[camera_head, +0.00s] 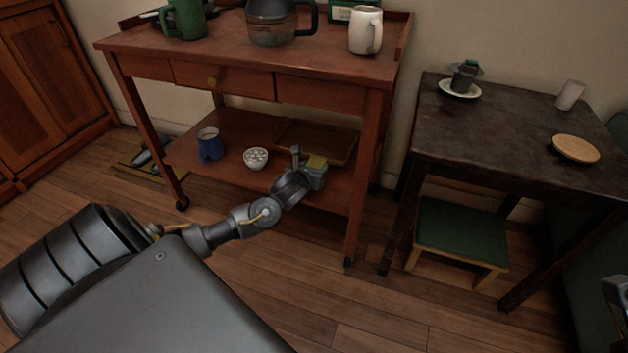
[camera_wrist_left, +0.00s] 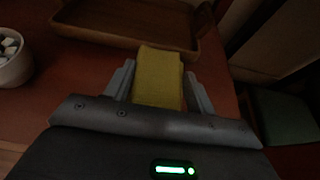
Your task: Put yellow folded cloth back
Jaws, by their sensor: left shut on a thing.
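The yellow folded cloth (camera_wrist_left: 158,78) is between the fingers of my left gripper (camera_wrist_left: 160,88) in the left wrist view. In the head view the left gripper (camera_head: 312,168) is at the lower shelf of the wooden cart, and a bit of the yellow cloth (camera_head: 317,161) shows at its fingertips. The gripper is shut on the cloth. The cloth's far end is close to the near rim of a wooden tray (camera_head: 338,143); I cannot tell whether it touches the tray or shelf. My right gripper (camera_head: 618,288) shows only partly at the right edge.
The lower shelf (camera_head: 230,175) also holds a blue mug (camera_head: 210,144) and a white bowl (camera_head: 256,158) of cubes, left of my gripper. A cart leg (camera_head: 366,180) stands close on the right. The cart's top (camera_head: 240,58) is above. A dark table (camera_head: 500,130) and green-seated stool (camera_head: 462,240) stand right.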

